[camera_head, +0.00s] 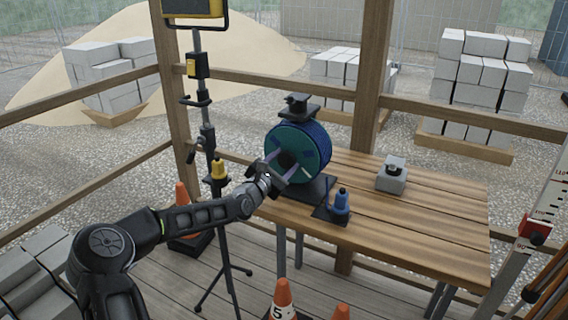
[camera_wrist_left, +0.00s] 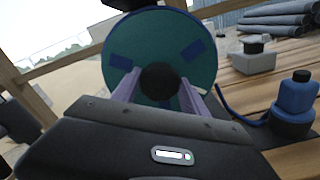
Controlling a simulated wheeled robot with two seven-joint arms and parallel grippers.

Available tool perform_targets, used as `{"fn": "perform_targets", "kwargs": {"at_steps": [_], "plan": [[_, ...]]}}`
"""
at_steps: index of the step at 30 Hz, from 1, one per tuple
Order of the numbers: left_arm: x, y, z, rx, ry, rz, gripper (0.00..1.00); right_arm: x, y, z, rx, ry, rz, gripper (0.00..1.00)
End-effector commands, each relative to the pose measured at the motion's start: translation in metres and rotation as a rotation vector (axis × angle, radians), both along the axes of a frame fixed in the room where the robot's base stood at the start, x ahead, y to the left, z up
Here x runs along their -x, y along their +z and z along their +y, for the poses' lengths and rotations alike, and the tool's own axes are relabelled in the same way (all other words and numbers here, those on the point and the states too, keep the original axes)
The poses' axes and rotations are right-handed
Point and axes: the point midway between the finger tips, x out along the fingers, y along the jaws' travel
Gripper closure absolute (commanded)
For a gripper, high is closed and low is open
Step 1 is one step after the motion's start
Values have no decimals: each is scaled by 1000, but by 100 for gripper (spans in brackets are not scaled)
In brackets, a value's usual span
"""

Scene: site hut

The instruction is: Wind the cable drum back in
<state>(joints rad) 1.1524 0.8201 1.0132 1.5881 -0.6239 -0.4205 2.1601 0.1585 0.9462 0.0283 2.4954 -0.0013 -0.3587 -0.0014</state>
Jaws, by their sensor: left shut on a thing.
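The cable drum (camera_head: 312,140), with a teal face and a blue rim, stands upright on a black base at the back left of the wooden table. The drum (camera_wrist_left: 190,38) fills the upper middle of the left wrist view. My left gripper (camera_head: 281,166) is at the drum's face. In the left wrist view its purple fingers are on both sides of a dark round knob (camera_wrist_left: 159,82) and shut on it. A blue cable (camera_wrist_left: 236,112) runs right from the drum towards a blue plug-like piece (camera_head: 341,203) on a black base. My right gripper is not in view.
A grey box (camera_head: 391,178) with a black top stands on the table (camera_head: 420,236), whose right part is clear. A black tripod stand (camera_head: 225,225) is left of the table. Orange cones (camera_head: 283,297) stand on the floor in front. Wooden rails surround the hut.

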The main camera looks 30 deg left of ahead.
Motion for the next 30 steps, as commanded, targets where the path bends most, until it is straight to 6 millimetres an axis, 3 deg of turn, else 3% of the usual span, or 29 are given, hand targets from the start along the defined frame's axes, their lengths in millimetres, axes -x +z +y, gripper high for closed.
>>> {"fn": "perform_targets", "kwargs": {"at_steps": [5, 6, 12, 14, 23, 30], "plan": [[0, -1, 0, 0, 1, 3, 100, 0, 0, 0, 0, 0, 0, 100], [0, -1, 0, 0, 1, 3, 47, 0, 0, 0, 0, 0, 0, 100], [0, -1, 0, -1, 0, 2, 30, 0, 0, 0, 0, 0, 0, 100], [0, -1, 0, -1, 0, 1, 26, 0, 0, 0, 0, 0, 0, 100], [2, -1, 0, -1, 0, 1, 26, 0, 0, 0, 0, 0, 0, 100], [29, -2, 1, -2, 2, 4, 26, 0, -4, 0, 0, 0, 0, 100]]}}
